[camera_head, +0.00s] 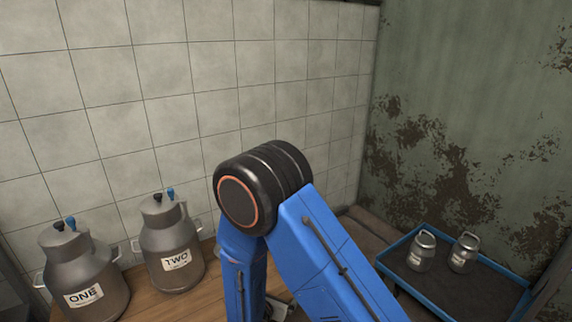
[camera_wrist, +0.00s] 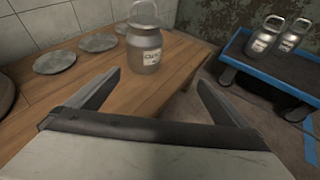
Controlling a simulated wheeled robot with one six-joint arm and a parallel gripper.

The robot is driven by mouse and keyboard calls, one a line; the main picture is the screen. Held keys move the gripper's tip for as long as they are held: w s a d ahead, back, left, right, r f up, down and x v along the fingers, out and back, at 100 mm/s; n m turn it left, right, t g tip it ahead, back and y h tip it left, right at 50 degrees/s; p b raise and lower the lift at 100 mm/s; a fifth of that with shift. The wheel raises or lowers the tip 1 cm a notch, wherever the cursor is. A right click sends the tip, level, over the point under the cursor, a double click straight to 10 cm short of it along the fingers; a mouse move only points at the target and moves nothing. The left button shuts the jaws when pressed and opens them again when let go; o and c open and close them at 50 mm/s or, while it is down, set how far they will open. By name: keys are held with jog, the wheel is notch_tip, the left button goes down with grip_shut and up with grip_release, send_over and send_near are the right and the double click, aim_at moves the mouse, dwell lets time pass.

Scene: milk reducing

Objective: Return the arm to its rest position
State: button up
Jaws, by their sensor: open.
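My gripper (camera_wrist: 153,92) shows in the wrist view with its two dark fingers spread wide and nothing between them. It is above the front edge of a wooden table (camera_wrist: 100,92). A small metal milk can (camera_wrist: 145,47) with a label and a raised handle stands upright on the table beyond the fingers, apart from them. In the head view my blue arm is bent at its dark elbow joint in the middle of the picture. The arm hides part of the table, and the gripper cannot be made out there.
Two large cans, labelled ONE (camera_head: 84,275) and TWO (camera_head: 170,248), stand at the left on the table. Several round plates (camera_wrist: 54,61) lie on it. A blue-rimmed cart (camera_head: 513,300) at the right holds two small cans (camera_head: 421,253). Tiled and peeling green walls close the back.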

jog(key=s+d+r+m+g+h, duration=0.3)
jog(key=d+r+m+g+h, duration=0.25)
jog(key=d+r+m, duration=1)
jog(key=s+d+r+m+g+y, duration=0.2)
jog(key=s+d+r+m+g, duration=0.15)
jog(key=s+d+r, duration=0.4)
jog(key=s+d+r+m+g+y, duration=0.2)
jog(key=s+d+r+m+y, duration=0.15)
jog(key=s+d, duration=0.6)
jog(key=s+a+r+m+t+y, duration=0.1)
jog(key=s+r+m+t+y, duration=0.2)
jog(key=s+r+m, duration=0.4)
jog(key=shift+s+a+m+y, duration=0.25)
jog(key=shift+s+m+y, duration=0.65)
jog(key=shift+s, duration=0.55)
jog(key=shift+r, duration=0.1)
